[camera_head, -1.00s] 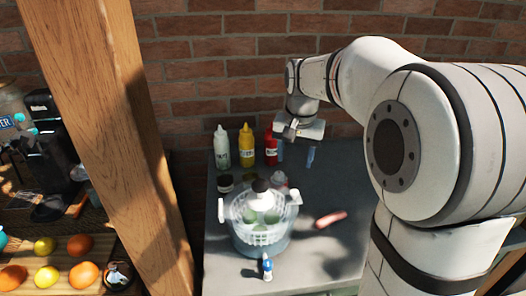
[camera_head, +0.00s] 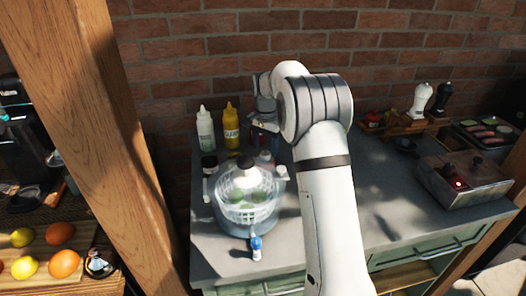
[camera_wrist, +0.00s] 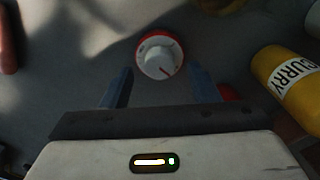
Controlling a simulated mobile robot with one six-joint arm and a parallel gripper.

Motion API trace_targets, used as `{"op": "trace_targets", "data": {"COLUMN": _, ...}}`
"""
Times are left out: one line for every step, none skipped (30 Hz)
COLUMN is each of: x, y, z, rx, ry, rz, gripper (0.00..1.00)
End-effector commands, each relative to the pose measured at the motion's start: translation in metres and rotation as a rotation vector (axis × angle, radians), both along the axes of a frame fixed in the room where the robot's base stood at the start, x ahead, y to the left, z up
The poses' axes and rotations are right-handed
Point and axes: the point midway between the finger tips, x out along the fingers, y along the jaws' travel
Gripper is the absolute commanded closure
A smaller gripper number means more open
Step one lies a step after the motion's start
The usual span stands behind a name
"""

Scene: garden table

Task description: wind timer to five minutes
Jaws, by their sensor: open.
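The timer (camera_wrist: 158,55) is a round white dial on a red base, with a red pointer line toward the lower right of its face in the wrist view. Its small markings are too blurred to read. My gripper (camera_wrist: 159,70) is open, with its blue fingers on either side below the dial in that view; nothing is held. I cannot tell the height gap between fingertips and dial. In the head view my gripper is partly hidden by my own arm, above a small pale object (camera_head: 265,158) that seems to be the timer, behind the colander.
A yellow curry bottle (camera_wrist: 290,80) is close on the right in the wrist view. A white bottle (camera_head: 205,129) and mustard bottle (camera_head: 231,127) stand near the wall.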

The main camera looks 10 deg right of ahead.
Motion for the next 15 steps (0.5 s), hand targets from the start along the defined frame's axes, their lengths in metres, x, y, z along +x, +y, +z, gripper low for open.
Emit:
{"op": "trace_targets", "data": {"x": 0.0, "y": 0.0, "z": -0.007, "rx": 0.0, "ry": 0.001, "rz": 0.0, "gripper": 0.45}}
{"op": "trace_targets", "data": {"x": 0.0, "y": 0.0, "z": -0.01, "rx": 0.0, "ry": 0.001, "rz": 0.0, "gripper": 0.45}}
{"op": "trace_targets", "data": {"x": 0.0, "y": 0.0, "z": -0.014, "rx": 0.0, "ry": 0.001, "rz": 0.0, "gripper": 0.45}}
{"op": "trace_targets", "data": {"x": 0.0, "y": 0.0, "z": -0.016, "rx": 0.0, "ry": 0.0, "rz": 0.0, "gripper": 0.45}}
{"op": "trace_targets", "data": {"x": 0.0, "y": 0.0, "z": -0.018, "rx": 0.0, "ry": 0.0, "rz": 0.0, "gripper": 0.45}}
{"op": "trace_targets", "data": {"x": 0.0, "y": 0.0, "z": -0.02, "rx": 0.0, "ry": 0.0, "rz": 0.0, "gripper": 0.45}}
{"op": "trace_targets", "data": {"x": 0.0, "y": 0.0, "z": -0.021, "rx": 0.0, "ry": 0.0, "rz": 0.0, "gripper": 0.45}}
{"op": "trace_targets", "data": {"x": 0.0, "y": -0.001, "z": -0.022, "rx": 0.0, "ry": 0.0, "rz": 0.0, "gripper": 0.45}}
{"op": "trace_targets", "data": {"x": 0.0, "y": -0.001, "z": -0.023, "rx": 0.0, "ry": 0.0, "rz": 0.0, "gripper": 0.45}}
{"op": "trace_targets", "data": {"x": 0.0, "y": -0.001, "z": -0.023, "rx": 0.001, "ry": -0.001, "rz": 0.0, "gripper": 0.45}}
{"op": "trace_targets", "data": {"x": 0.0, "y": -0.001, "z": -0.023, "rx": 0.001, "ry": -0.001, "rz": 0.0, "gripper": 0.45}}
{"op": "trace_targets", "data": {"x": 0.0, "y": -0.001, "z": -0.023, "rx": 0.0, "ry": -0.001, "rz": 0.0, "gripper": 0.45}}
{"op": "trace_targets", "data": {"x": 0.0, "y": -0.001, "z": -0.023, "rx": 0.0, "ry": -0.001, "rz": 0.0, "gripper": 0.45}}
{"op": "trace_targets", "data": {"x": 0.0, "y": -0.001, "z": -0.023, "rx": 0.0, "ry": -0.001, "rz": 0.0, "gripper": 0.45}}
{"op": "trace_targets", "data": {"x": 0.0, "y": -0.001, "z": -0.023, "rx": 0.0, "ry": -0.001, "rz": 0.0, "gripper": 0.46}}
